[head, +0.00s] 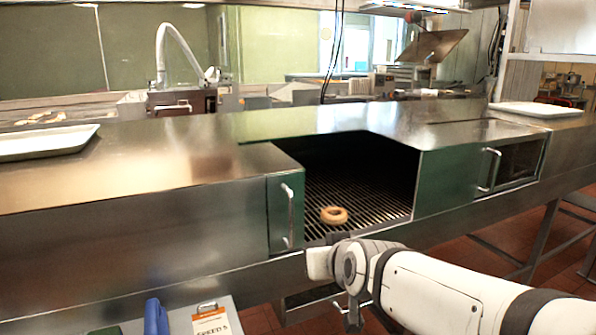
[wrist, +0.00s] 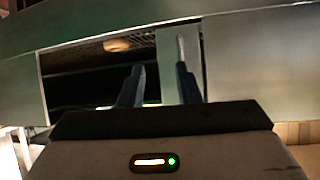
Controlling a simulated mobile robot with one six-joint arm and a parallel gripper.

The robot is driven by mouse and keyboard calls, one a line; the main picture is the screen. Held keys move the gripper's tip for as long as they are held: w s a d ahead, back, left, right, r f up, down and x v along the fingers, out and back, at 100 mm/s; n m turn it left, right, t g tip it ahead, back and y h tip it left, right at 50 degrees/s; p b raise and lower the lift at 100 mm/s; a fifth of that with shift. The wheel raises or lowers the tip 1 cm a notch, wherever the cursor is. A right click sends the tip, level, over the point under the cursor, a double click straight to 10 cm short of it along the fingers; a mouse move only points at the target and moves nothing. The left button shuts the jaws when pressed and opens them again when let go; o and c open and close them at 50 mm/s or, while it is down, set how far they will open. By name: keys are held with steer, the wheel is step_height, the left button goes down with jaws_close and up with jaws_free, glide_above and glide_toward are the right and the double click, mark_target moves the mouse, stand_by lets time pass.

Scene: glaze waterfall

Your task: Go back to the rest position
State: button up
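A brown ring-shaped donut (head: 333,215) lies on the dark wire grate (head: 358,192) inside the opening of the steel counter. It also shows in the wrist view (wrist: 118,45), small and beyond my fingers. My gripper (wrist: 160,68) is open, with its two dark fingers apart and nothing between them. It is outside the opening, in front of the counter, apart from the donut. In the head view my arm reaches in from the lower right, and the fingers are hard to make out.
The steel counter (head: 120,170) spans the view, with a handled door (head: 280,213) left of the opening. White trays lie at far left (head: 45,142) and right (head: 535,109). A blue object (head: 155,317) and a labelled box (head: 208,318) are at the bottom left.

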steer(key=s+d+r+m+g+h+p, duration=0.1)
steer(key=s+d+g+p, duration=0.3)
steer(key=s, duration=0.4)
steer(key=s+d+r+m+g+h+p, duration=0.1)
steer(key=s+d+r+g+p, duration=0.1)
steer(key=s+d+g+p, duration=0.2)
steer(key=s+d+p, duration=0.2)
steer(key=s+p, duration=0.2)
steer(key=shift+s+r+m+g+h+p, duration=0.25)
steer(key=shift+s+m+g+h+p, duration=0.05)
steer(key=shift+s+g+h, duration=0.1)
